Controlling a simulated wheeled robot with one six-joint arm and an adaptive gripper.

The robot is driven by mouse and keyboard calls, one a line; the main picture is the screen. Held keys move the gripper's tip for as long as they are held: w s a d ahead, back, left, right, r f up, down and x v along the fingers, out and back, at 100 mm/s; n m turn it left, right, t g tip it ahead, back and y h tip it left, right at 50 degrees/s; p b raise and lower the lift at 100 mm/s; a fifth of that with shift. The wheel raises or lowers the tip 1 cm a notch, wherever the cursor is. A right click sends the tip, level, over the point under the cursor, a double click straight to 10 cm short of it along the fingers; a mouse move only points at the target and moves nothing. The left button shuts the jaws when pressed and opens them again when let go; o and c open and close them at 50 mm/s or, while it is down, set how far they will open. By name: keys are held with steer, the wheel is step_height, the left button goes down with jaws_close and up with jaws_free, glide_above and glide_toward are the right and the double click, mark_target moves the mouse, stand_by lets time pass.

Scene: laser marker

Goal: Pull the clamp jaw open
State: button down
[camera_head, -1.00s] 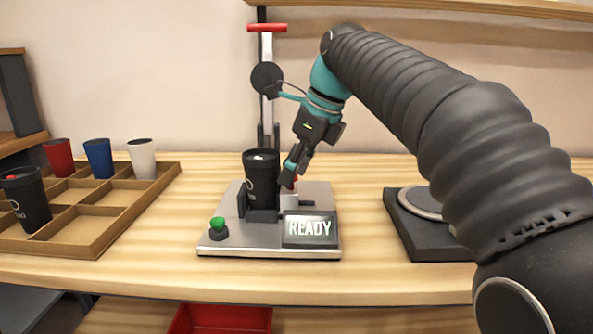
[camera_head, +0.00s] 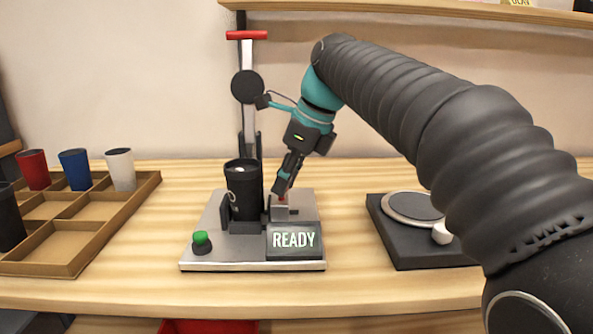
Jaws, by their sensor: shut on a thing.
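The laser marker (camera_head: 205,257) stands on the bench, its screen (camera_head: 293,240) reading READY. A black cup (camera_head: 243,188) stands upright on its base in front of the column. The fingers partly hide the grip.
A wooden tray (camera_head: 92,247) at left holds red, blue, white and black cups. A black stand with a round plate (camera_head: 413,206) and a white knob is at right. The marker's green button (camera_head: 201,240) is front left. A shelf (camera_head: 430,10) runs above.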

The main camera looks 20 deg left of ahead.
steer(key=shift+w+d, duration=0.1)
steer(key=shift+d, duration=0.1)
steer(key=c, duration=0.9)
jaws_free()
steer(key=shift+d, duration=0.1)
steer(key=v, duration=1.1)
steer(key=shift+r, duration=0.45)
steer(key=shift+d, duration=0.1)
